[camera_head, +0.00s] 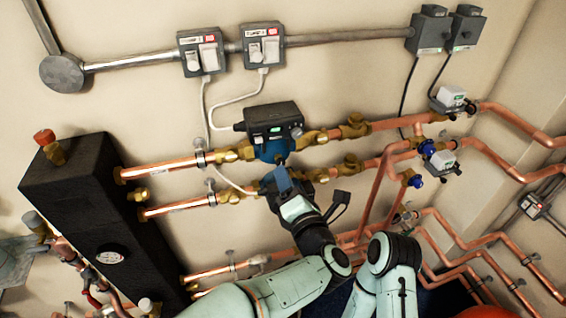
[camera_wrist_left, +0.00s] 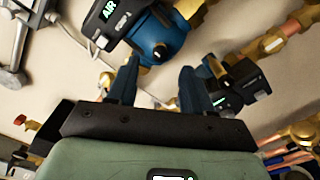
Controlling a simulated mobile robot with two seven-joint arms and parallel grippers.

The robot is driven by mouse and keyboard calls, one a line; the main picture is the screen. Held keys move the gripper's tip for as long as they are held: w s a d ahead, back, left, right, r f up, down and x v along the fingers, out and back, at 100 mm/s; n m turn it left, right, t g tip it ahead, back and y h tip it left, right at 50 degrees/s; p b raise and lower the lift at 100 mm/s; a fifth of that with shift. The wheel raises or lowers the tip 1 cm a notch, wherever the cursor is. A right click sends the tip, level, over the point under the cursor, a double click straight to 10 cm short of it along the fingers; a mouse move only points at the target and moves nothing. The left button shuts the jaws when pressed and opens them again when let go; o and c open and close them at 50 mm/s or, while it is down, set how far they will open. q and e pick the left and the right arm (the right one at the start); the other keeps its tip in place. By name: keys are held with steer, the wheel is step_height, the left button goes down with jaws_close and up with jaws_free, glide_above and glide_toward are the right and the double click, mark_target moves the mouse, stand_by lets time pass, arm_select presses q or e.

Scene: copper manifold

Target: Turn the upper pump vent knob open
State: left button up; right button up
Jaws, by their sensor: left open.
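The upper pump (camera_head: 274,120) has a black head with a small green display and a blue body. It sits in the upper copper line on the wall. A small round grey knob (camera_head: 297,132) shows at its front right. In the left wrist view the upper pump's blue body (camera_wrist_left: 160,38) lies above the fingers, with a small pale round part (camera_wrist_left: 160,53) on it. I cannot tell whether this is the vent knob. My left gripper (camera_head: 282,180) is open and empty, just below the upper pump; its two fingers also show in the wrist view (camera_wrist_left: 157,75). It covers most of the lower pump.
Brass valves (camera_head: 352,127) and copper pipes (camera_head: 160,169) flank the pumps closely. A black manifold block (camera_head: 90,200) stands at left. Grey switch boxes (camera_head: 202,52) and a conduit run above, with a white cable (camera_head: 232,102) hanging down. Bare wall lies between.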

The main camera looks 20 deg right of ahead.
mark_target(280, 163)
arm_select(q)
steer(key=w+p, duration=0.1)
steer(key=w, duration=0.3)
steer(key=shift+w+a, duration=0.1)
steer(key=shift+w, duration=0.2)
arm_select(e)
steer(key=shift+w+r, duration=0.75)
steer(key=shift+r, duration=0.35)
arm_select(q)
steer(key=shift+s, duration=0.1)
steer(key=shift+c, duration=0.4)
jaws_close()
arm_select(e)
steer(key=s+f+b, duration=0.3)
steer(key=f+b, duration=0.1)
steer(key=f, duration=0.1)
arm_select(q)
steer(key=shift+m+p, duration=2.05)
steer(key=shift+m, duration=6.95)
arm_select(e)
steer(key=shift+w+r, duration=0.45)
steer(key=shift+r, duration=0.35)
steer(key=shift+w+r, duration=0.5)
steer(key=shift+r, duration=0.3)
steer(key=shift+w+r, duration=0.45)
steer(key=shift+r, duration=0.35)
